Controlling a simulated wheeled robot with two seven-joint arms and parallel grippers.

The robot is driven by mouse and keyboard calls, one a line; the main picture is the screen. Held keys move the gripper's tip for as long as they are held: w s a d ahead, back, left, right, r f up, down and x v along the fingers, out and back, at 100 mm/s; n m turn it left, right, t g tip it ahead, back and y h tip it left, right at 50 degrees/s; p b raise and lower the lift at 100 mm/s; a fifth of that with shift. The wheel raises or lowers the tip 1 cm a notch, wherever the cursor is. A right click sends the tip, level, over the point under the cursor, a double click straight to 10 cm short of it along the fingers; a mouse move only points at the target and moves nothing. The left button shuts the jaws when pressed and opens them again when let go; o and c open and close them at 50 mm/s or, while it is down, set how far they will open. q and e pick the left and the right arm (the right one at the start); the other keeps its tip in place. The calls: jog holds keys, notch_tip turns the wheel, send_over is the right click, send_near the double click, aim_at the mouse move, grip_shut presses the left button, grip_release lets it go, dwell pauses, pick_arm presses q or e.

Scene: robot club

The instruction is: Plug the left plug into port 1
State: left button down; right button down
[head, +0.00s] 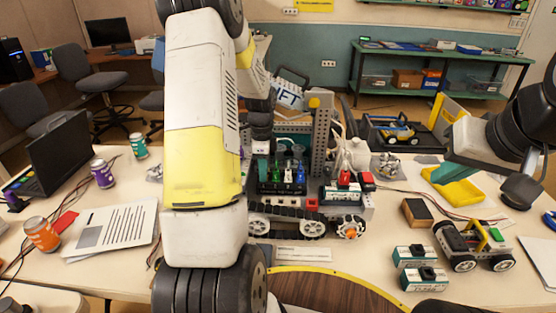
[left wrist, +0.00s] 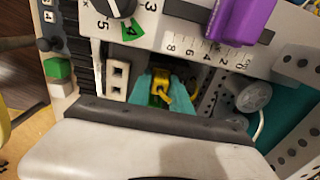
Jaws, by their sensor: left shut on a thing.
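My left gripper (head: 261,147) hangs below its white and yellow arm, over the tracked robot (head: 290,215) on the table. In the left wrist view, my left gripper (left wrist: 161,92) is shut on a small yellow piece, seemingly the plug (left wrist: 162,93), between teal parts. A pale block with two square sockets (left wrist: 118,78) is just left of it, apart from the plug. I cannot read which port is port 1. Green and blue upright pieces (head: 287,175) stand on the robot below the gripper.
The wrist view shows a dial (left wrist: 118,8), a number scale (left wrist: 208,50) and a purple part (left wrist: 240,18) close above the gripper. A small wheeled car (head: 475,245), dark-topped modules (head: 415,254) and a yellow tray (head: 455,187) lie right. A laptop (head: 60,155) and cans stand left.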

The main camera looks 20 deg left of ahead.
pick_arm(q)
jog(key=shift+s+f, duration=0.1)
jog(key=shift+f, duration=0.15)
dwell(0.5)
jog(key=c, duration=1.1)
grip_release()
jog(key=shift+r, duration=3.05)
